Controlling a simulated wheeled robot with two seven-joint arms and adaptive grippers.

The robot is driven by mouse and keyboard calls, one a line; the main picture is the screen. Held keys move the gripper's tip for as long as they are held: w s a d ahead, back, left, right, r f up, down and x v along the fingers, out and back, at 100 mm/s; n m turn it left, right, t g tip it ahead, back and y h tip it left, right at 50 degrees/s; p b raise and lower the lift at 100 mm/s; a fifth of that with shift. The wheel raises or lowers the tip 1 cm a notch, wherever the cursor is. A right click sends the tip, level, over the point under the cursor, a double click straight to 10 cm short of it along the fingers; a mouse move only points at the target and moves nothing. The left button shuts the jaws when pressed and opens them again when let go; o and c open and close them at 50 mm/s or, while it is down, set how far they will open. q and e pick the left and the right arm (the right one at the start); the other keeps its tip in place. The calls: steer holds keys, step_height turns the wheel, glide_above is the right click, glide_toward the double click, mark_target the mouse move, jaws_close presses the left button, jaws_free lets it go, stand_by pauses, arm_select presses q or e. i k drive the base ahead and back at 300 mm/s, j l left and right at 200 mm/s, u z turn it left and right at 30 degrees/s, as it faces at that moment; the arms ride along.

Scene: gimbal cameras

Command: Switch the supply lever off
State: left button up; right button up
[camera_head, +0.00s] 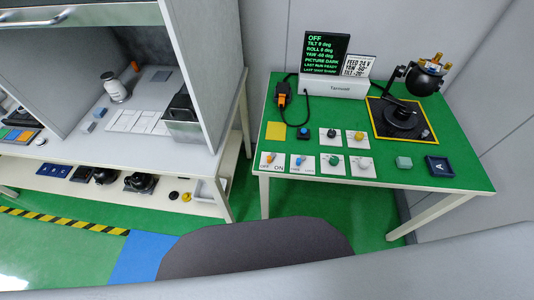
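The supply lever appears to be the small orange-knobbed lever on a white plate (268,161) marked OFF and ON, at the front left of the green bench top. Its knob is too small to tell surely which way it leans. The black screen (325,51) at the back of the bench reads OFF in green, with tilt, roll and yaw lines and "picture dark". Neither of my grippers is in view.
Plates with a blue lever (301,162), a green knob (333,163) and a white knob (362,166) stand beside it. A black gimbal camera (421,80) stands at right. A grey cabinet (205,60) rises at left. A dark rounded shape fills the bottom middle.

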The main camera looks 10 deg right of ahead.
mark_target(269, 158)
steer(key=k+j+z, duration=0.2)
steer(key=j, duration=0.25)
steer(key=j+z, duration=0.15)
steer(key=j, duration=0.35)
steer(key=k+j+z, duration=0.2)
steer(key=j, duration=0.25)
steer(key=k+j+z, duration=0.2)
steer(key=j, duration=0.2)
steer(key=k+j+z, duration=0.2)
steer(key=j, duration=0.2)
steer(key=k+j+z, duration=0.15)
steer(key=j, duration=0.2)
